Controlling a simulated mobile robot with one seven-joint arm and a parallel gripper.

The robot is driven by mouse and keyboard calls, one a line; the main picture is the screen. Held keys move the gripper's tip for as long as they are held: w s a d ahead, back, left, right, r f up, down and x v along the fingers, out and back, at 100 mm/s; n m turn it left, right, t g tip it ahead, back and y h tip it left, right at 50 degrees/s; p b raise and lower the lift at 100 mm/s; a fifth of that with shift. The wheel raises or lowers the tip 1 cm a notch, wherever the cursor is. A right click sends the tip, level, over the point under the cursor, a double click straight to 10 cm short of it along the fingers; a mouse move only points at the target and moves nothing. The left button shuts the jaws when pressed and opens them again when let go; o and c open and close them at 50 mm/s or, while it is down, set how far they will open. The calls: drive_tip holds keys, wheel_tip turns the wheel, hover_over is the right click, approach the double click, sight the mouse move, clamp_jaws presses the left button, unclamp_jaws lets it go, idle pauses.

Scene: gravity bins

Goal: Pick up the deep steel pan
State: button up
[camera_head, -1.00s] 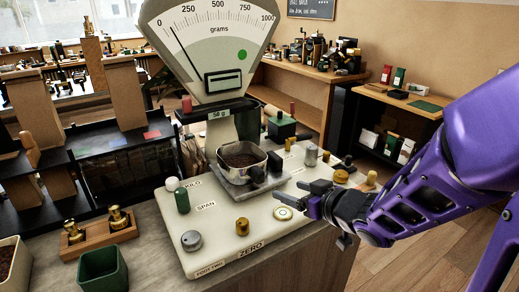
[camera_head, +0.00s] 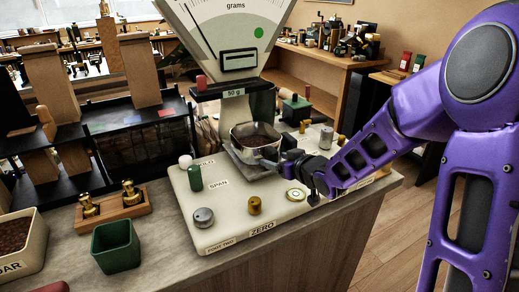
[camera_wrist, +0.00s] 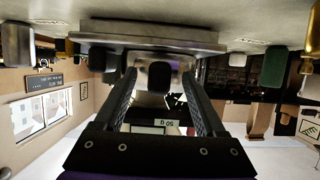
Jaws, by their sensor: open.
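The deep steel pan (camera_head: 243,132) sits on the scale's small grey platform, with dark contents inside. In the wrist view, which is upside down, the pan (camera_wrist: 147,66) is straight ahead, with a dark block, seemingly its handle (camera_wrist: 160,76), pointing at me. My gripper (camera_head: 284,160) is at the pan's right side in the head view. In the wrist view my gripper (camera_wrist: 158,84) is open, with one finger on each side of the dark block. I cannot tell whether either finger touches it.
The cream scale base (camera_head: 232,213) carries a brass knob (camera_head: 255,205), a grey knob (camera_head: 203,217) and a green cylinder (camera_head: 195,178). The scale's dial (camera_head: 220,30) rises behind the pan. A green cup (camera_head: 116,246) and a wooden weight block (camera_head: 118,206) stand left.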

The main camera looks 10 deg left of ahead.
drive_tip(key=shift+x, duration=1.15)
clamp_jaws()
idle(0.5)
